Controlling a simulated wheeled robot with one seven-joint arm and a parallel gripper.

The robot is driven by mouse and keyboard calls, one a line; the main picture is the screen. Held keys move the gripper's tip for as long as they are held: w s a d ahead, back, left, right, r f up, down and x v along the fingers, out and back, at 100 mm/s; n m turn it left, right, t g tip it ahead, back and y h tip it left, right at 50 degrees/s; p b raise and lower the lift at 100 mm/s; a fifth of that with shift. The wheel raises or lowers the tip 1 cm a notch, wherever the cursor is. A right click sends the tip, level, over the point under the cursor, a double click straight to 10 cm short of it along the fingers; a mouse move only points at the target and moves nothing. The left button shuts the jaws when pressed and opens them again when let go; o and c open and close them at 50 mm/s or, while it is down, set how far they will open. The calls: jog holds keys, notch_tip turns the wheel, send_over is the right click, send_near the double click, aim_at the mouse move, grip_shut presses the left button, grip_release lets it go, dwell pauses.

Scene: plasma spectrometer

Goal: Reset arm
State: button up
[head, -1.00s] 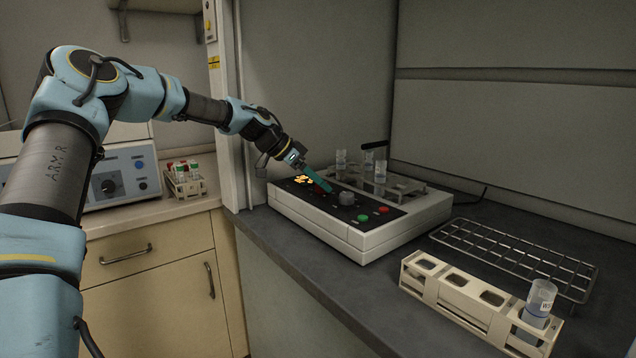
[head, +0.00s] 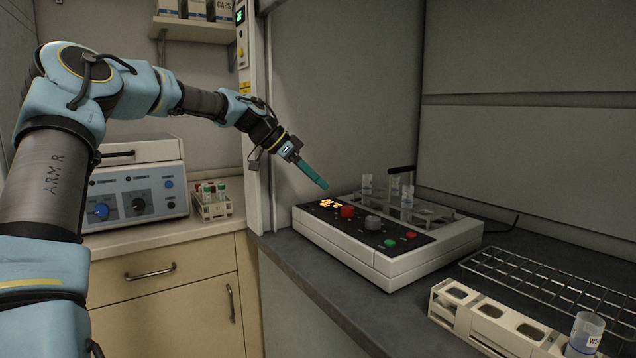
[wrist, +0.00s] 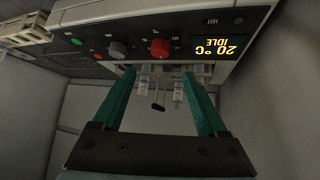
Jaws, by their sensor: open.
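My arm reaches in from the left in the head view. My gripper (head: 322,184) is above the left end of a white instrument (head: 410,272) with a black control panel, and looks clear of it. In the wrist view my gripper (wrist: 165,95) has its two teal fingers spread apart with nothing held. The instrument's red knob (head: 347,212), grey knob (head: 373,222) and lit display (head: 329,203) show; in the wrist view the display (wrist: 216,48) is upside down and reads 20 °C, IDLE.
Small tubes (head: 407,196) stand in a holder at the instrument's back. A wire rack (head: 540,280) and a beige tube rack (head: 490,322) with one clear tube (head: 586,332) are at the right. At left, a control box (head: 135,190) and a capped-tube rack (head: 212,205) stand on the counter.

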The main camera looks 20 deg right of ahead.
jog(key=shift+f, duration=0.1)
jog(key=s+a+f+n+t+y+p, duration=0.2)
jog(key=s+a+f+n+y, duration=0.5)
jog(key=a+f, duration=0.55)
jog(key=s+a+n, duration=0.3)
jog(key=s+a, duration=0.1)
jog(key=a, duration=0.4)
jog(key=s+a+n+t+y+p, duration=0.1)
jog(key=s+a+n, duration=0.3)
jog(key=a, duration=0.4)
jog(key=s+a+n, duration=0.4)
jog(key=s+a, duration=0.2)
jog(key=a, duration=0.2)
jog(key=shift+s+f+y, duration=0.25)
jog(key=shift+f+y, duration=0.05)
jog(key=shift+f, duration=0.05)
